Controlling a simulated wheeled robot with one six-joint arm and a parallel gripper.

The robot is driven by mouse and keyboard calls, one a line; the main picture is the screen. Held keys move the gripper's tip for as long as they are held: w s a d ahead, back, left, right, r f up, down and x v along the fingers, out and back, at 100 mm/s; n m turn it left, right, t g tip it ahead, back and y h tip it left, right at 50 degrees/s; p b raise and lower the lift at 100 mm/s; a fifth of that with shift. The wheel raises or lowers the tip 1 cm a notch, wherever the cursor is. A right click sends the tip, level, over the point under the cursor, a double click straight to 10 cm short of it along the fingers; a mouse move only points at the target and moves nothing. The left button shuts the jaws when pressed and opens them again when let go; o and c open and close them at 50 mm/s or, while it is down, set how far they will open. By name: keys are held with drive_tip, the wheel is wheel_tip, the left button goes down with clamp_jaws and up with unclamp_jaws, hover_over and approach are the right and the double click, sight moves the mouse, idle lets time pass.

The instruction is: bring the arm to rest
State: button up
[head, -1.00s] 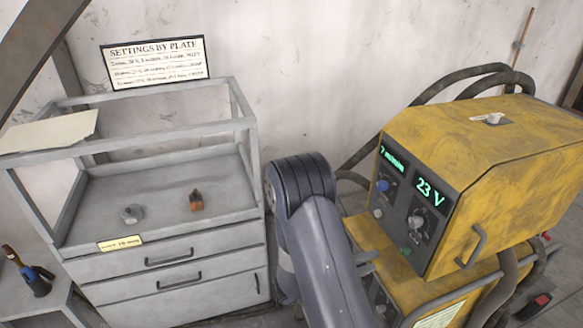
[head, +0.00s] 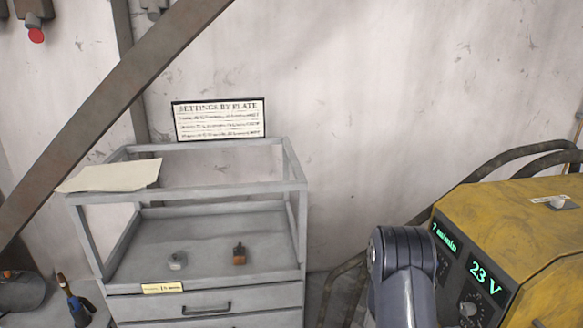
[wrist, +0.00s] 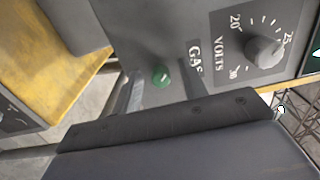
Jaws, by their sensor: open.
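My arm (head: 402,275) rises at the lower right in the head view, in front of the yellow welding machine (head: 540,225); its bent joint is at the top. My gripper is hidden in the head view. In the wrist view a dark bolted edge of my gripper (wrist: 165,120) crosses the lower part, with a grey-blue body below it. The jaws are open, and nothing shows held. Beyond that edge are the machine's grey panel (wrist: 200,85), a green GAS button (wrist: 161,76) and the VOLTS knob (wrist: 264,50).
A grey cart (head: 215,231) stands left of my arm, with a small metal part (head: 177,260) and a brown block (head: 239,254) on its shelf. A settings sign (head: 219,119) is behind it. The machine's display reads 23 V (head: 484,276). Cables (head: 520,160) run behind the machine.

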drive_tip(key=shift+a, duration=0.1)
drive_tip(key=a+b, duration=0.3)
drive_tip(key=a, duration=0.8)
drive_tip(key=d+m+b, duration=1)
drive_tip(key=d+m, duration=0.1)
drive_tip(key=m, duration=0.7)
drive_tip(key=shift+s, duration=0.15)
idle(0.5)
drive_tip(key=shift+r, duration=0.1)
